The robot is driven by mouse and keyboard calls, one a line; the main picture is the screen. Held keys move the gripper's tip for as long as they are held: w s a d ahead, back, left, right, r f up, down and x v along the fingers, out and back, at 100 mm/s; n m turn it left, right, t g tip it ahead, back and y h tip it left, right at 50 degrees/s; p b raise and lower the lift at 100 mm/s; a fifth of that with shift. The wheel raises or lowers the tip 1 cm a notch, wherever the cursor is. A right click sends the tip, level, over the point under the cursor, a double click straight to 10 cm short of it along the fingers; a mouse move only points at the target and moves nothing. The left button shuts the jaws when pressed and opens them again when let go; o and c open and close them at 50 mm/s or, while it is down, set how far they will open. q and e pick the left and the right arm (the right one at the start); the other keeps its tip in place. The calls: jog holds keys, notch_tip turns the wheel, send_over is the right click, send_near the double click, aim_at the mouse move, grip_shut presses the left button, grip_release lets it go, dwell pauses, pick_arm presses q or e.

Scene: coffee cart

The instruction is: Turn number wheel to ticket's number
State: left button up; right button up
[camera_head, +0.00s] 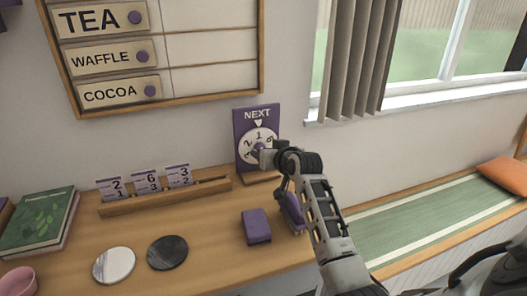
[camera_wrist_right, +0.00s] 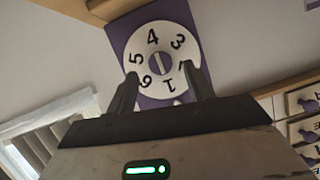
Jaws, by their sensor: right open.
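The white number wheel (camera_head: 248,150) is on an upright purple board marked NEXT (camera_head: 242,120). The 1 is near the white pointer at its top. Three tickets stand in a wooden rail: the left ticket (camera_head: 112,188) reads 2 over 1, the middle ticket (camera_head: 147,181) 6 over 3, the right ticket (camera_head: 178,176) 3 over 2.
The wooden rail (camera_head: 150,205) sits left of the board. A purple block (camera_head: 256,227) lies in front of the board, with another purple item (camera_head: 292,212) beside my right arm. Two round coasters (camera_head: 114,265), green books (camera_head: 40,222) and a pink cup (camera_head: 17,281) are at left.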

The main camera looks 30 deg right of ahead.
jog(key=x, duration=0.3)
jog(key=shift+w+f, duration=0.1)
jog(key=shift+w, duration=0.1)
jog(key=c, duration=1)
